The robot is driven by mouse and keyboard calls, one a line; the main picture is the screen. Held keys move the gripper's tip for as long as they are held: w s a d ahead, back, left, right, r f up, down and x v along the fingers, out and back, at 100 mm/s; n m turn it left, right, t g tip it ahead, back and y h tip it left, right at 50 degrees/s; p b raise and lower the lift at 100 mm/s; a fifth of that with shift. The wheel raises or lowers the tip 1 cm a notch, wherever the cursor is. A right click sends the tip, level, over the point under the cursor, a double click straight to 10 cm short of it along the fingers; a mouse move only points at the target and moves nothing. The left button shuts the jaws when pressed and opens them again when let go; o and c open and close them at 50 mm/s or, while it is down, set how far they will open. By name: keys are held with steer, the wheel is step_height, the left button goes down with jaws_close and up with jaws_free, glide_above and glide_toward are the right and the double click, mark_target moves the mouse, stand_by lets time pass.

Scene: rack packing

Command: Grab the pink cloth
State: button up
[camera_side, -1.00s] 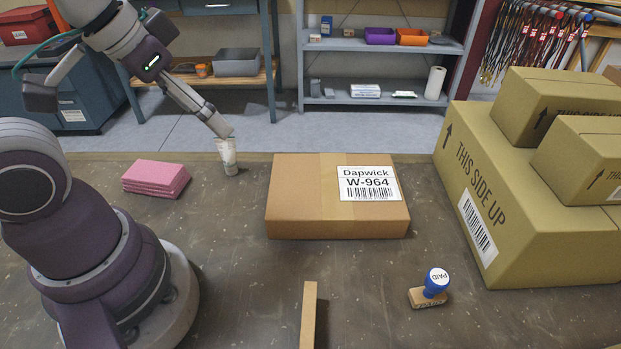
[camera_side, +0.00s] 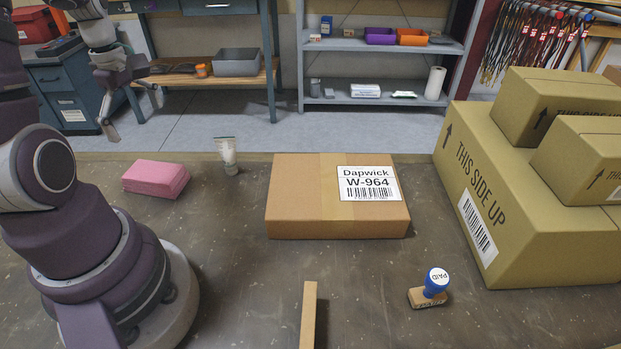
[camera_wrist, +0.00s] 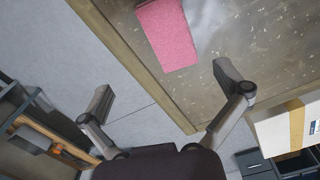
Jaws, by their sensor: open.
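The pink cloth (camera_side: 156,179) is a folded, block-shaped stack lying on the table at the left in the side view. It also shows at the top of the wrist view (camera_wrist: 167,34). My gripper (camera_side: 134,113) is up behind the table's far edge, above and to the left of the cloth, and apart from it. In the wrist view my gripper (camera_wrist: 163,82) has its two fingers spread wide with nothing between them, and the cloth lies beyond the fingertips.
A white tube (camera_side: 228,156) stands right of the cloth. A cardboard box (camera_side: 318,197) lies mid-table, with a stamp (camera_side: 430,288) and wooden strip (camera_side: 308,315) in front. Large cartons (camera_side: 520,200) fill the right. The table between cloth and box is mostly bare.

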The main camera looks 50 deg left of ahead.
mark_target(151, 171)
steer(key=f+n, duration=0.1)
steer(key=s+a+f, duration=0.1)
steer(key=shift+s+a+f+n, duration=0.1)
steer(key=shift+s+f+n, duration=0.2)
steer(key=shift+n, duration=0.1)
steer(key=f, duration=0.9)
steer(key=shift+w+d, duration=0.15)
steer(key=shift+d, duration=0.2)
steer(key=c, duration=1.2)
steer(key=shift+c, duration=0.2)
steer(key=shift+r, duration=0.1)
